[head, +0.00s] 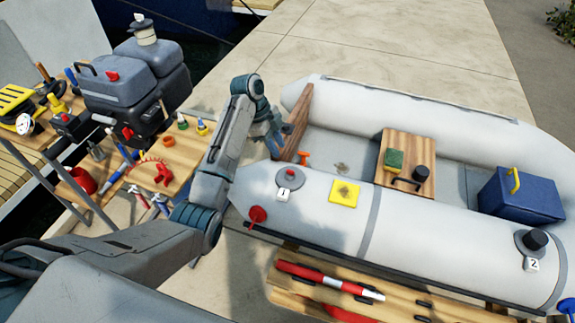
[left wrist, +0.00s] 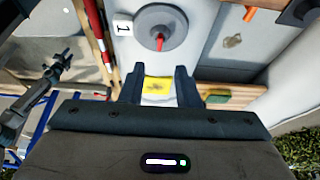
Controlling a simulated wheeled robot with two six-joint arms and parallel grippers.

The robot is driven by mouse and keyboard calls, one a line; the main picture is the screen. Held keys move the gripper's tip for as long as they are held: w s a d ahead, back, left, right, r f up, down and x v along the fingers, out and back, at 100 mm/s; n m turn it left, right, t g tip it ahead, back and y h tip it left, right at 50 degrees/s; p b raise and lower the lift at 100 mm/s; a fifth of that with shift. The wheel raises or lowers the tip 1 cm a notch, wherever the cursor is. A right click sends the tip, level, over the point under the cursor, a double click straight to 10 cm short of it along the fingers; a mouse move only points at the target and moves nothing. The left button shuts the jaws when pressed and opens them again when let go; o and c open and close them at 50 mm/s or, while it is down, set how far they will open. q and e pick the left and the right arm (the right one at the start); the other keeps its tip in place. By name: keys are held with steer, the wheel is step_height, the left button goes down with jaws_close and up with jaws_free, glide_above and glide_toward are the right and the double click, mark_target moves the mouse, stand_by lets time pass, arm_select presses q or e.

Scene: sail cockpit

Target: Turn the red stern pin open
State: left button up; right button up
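My left gripper (head: 276,136) is near the stern board, largely seen edge-on. In the left wrist view its two fingers (left wrist: 159,88) stand apart with nothing held, and a yellow patch shows beyond. A dark arm end, likely my right gripper (left wrist: 62,66), shows at the left there.
A red plug-like part (head: 257,215) sits at the tube's end. The wooden stern board (head: 296,122) and orange part (head: 303,157) are close by. An outboard motor (head: 140,85) and tool bench (head: 185,155) stand left. A second valve (head: 535,240) is far right.

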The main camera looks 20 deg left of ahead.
mark_target(290, 171)
arm_select(q)
steer(key=p+x, duration=0.1)
steer(key=x, duration=0.8)
steer(key=shift+f, duration=0.1)
jaws_close()
